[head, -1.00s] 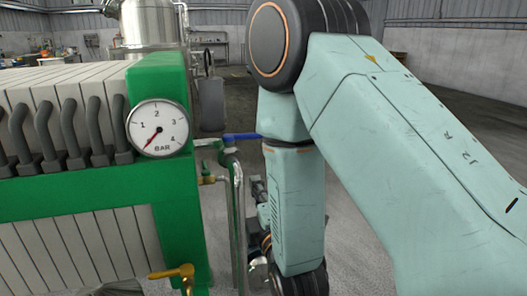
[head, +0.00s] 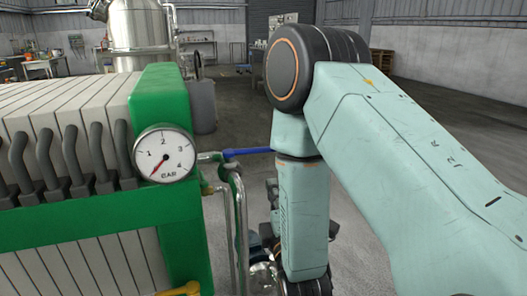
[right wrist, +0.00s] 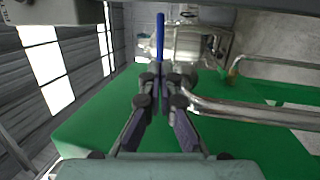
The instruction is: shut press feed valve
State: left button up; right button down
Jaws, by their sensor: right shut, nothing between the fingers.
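A blue valve lever (head: 248,151) sits on the pipe at the right side of the green press. It lies about level in the head view and points right, its end reaching my right forearm's outline. In the right wrist view the blue lever (right wrist: 160,38) stands straight up the picture just beyond the fingertips. My right gripper (right wrist: 162,78) is shut with nothing in it. It lines up with the lever, but I cannot tell whether they touch. In the head view my right arm mostly hides the gripper. My left gripper is not in view.
The green press (head: 165,95) with grey plates and a pressure gauge (head: 163,154) fills the left. Metal pipes (head: 240,225) run down beside it, and a brass handle (head: 180,290) is at the bottom. A steel tank (head: 138,25) stands behind. Floor at the back right is open.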

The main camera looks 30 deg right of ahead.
aim_at(262, 152)
jog(key=b+x, duration=0.1)
jog(key=x, duration=0.8)
jog(key=shift+w+d, duration=0.15)
jog(key=shift+x, duration=0.85)
